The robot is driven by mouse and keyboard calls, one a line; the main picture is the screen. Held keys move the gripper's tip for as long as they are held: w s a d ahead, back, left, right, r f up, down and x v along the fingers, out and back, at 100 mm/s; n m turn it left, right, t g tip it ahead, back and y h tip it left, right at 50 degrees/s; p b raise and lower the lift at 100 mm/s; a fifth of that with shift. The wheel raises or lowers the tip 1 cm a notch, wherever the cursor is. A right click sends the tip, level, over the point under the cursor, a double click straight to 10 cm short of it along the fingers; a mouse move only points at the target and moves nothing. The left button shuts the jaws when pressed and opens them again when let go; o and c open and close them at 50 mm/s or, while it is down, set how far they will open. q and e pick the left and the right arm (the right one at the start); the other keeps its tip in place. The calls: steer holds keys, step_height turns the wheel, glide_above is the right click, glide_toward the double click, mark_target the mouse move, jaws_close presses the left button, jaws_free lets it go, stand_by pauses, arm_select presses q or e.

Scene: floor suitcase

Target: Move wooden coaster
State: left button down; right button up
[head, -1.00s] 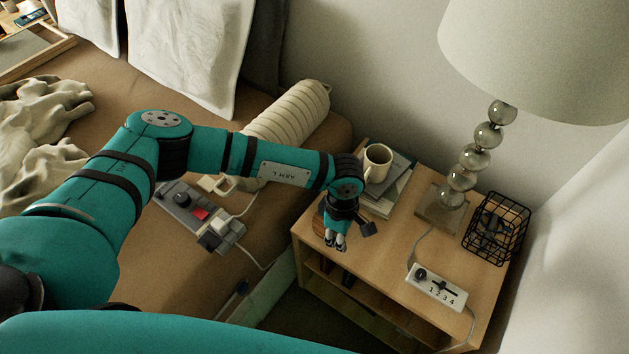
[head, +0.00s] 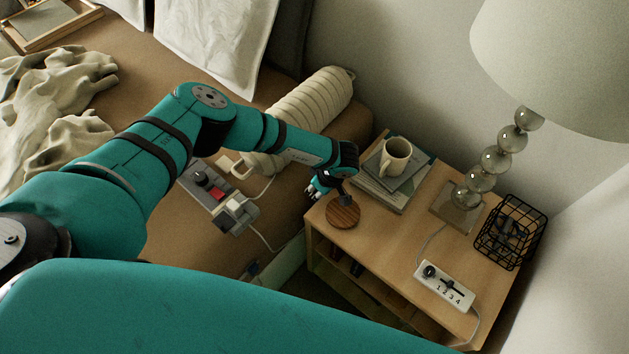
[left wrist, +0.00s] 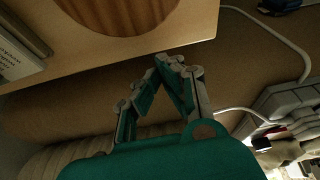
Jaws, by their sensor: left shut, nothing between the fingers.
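The wooden coaster (head: 343,212) is a round brown disc with a striped grain. It lies flat on the front left corner of the nightstand top (head: 395,235). It also shows, cut off by the top edge, in the left wrist view (left wrist: 122,12). My left gripper (head: 313,192) is just left of the coaster, at the nightstand's edge on the bed side, and apart from it. In the left wrist view its fingertips (left wrist: 172,62) meet with nothing between them. My right gripper is in neither view.
Books (head: 393,187) with a mug (head: 395,156) on top stand behind the coaster. A lamp (head: 481,180), a black wire basket (head: 511,233) and a numbered control strip (head: 444,287) are to the right. Another control box (head: 207,187) lies on the bed. The nightstand's middle is clear.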

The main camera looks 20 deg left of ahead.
mark_target(343, 212)
arm_select(q)
steer(key=shift+s+d, duration=0.2)
steer(key=shift+d, duration=0.35)
steer(key=shift+s+d, duration=0.15)
steer(key=shift+d, duration=0.4)
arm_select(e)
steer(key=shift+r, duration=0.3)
